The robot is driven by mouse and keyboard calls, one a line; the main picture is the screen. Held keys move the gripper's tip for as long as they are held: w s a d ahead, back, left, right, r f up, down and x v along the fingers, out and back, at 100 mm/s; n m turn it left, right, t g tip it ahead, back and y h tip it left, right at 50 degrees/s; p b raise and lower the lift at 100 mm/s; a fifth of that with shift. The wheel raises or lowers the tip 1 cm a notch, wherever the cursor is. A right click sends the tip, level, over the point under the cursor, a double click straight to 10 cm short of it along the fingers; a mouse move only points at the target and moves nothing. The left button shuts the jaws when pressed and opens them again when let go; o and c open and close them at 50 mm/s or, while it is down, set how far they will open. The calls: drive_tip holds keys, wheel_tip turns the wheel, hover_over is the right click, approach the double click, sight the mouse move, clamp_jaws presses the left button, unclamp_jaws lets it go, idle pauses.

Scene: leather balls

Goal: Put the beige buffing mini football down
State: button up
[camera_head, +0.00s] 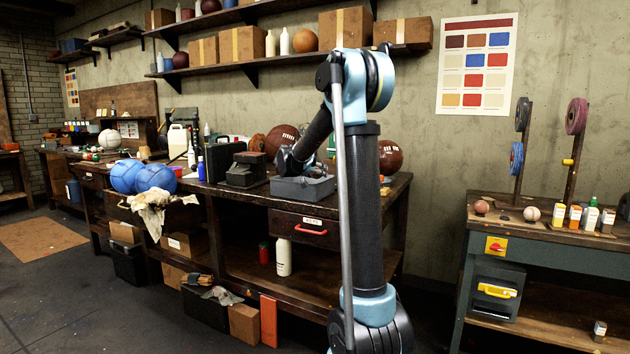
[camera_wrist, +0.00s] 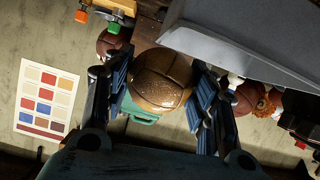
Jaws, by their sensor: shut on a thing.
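The mini football (camera_wrist: 160,76) looks tan-brown with seams in the wrist view. My gripper (camera_wrist: 161,88) is shut on it, with one blue-padded finger on each side. A grey open tray (camera_wrist: 240,42) is close beside the ball in the wrist view. In the head view my arm reaches over the wooden workbench, and the grey tray (camera_head: 303,188) sits near the bench's front edge. The ball and fingertips cannot be made out in the head view. Whether the ball touches anything below it cannot be told.
Larger brown balls (camera_head: 282,139) and (camera_head: 390,157) stand at the back of the bench. A dark metal block (camera_head: 246,170) is left of the tray. Blue balls (camera_head: 155,177) and a rag (camera_head: 158,207) lie further left. A second bench (camera_head: 560,235) stands at right.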

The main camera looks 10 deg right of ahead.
drive_tip(key=shift+f, duration=1)
drive_tip(key=shift+f, duration=0.1)
drive_tip(key=o, duration=1)
drive_tip(key=shift+c, duration=0.2)
drive_tip(key=shift+s, duration=0.1)
drive_tip(key=v, duration=1.2)
